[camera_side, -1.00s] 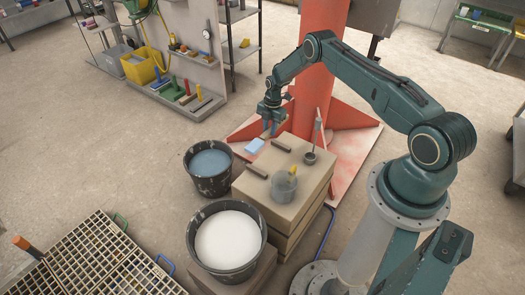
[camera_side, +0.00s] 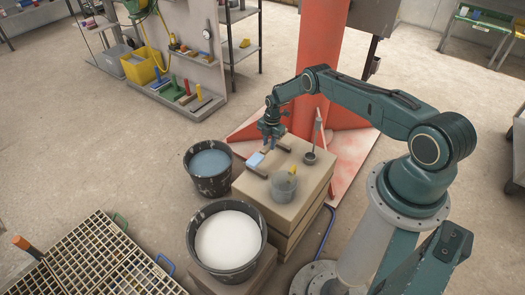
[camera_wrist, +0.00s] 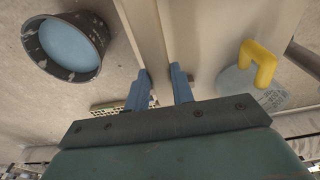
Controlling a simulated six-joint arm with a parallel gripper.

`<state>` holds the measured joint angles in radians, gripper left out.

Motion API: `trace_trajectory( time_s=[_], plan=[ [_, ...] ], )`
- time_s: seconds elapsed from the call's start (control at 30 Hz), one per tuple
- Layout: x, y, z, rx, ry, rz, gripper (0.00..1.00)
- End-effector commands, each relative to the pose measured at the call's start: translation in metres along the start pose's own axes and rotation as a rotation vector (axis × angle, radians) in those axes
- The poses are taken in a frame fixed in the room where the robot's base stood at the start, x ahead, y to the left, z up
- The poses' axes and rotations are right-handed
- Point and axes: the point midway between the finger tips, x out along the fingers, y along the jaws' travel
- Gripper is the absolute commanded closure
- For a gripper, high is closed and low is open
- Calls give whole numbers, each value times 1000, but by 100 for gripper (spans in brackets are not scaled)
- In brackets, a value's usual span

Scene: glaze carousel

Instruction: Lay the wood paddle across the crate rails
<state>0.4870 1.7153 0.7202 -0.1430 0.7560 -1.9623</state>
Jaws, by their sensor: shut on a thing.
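The wood paddle (camera_side: 256,159) has a light blue end. My gripper (camera_side: 271,140) is shut on it, low over the crate top (camera_side: 310,172). The paddle's blue end points toward the front left, close to the near dark rail (camera_side: 256,172). The far dark rail (camera_side: 284,147) is beside my gripper, partly hidden. I cannot tell whether the paddle touches the rails. In the wrist view, my gripper's blue fingers (camera_wrist: 160,88) stand either side of a pale wooden strip.
The red column (camera_side: 321,80) rises behind.

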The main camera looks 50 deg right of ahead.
Motion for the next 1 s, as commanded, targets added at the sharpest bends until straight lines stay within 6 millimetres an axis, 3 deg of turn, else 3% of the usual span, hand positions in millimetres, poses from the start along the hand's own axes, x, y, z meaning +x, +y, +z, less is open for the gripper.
trace_trajectory(
  time_s=[0.53,1.0],
  plan=[
    [32,0,4,0,1,0,100],
    [35,0,4,0,1,0,100]
  ],
)
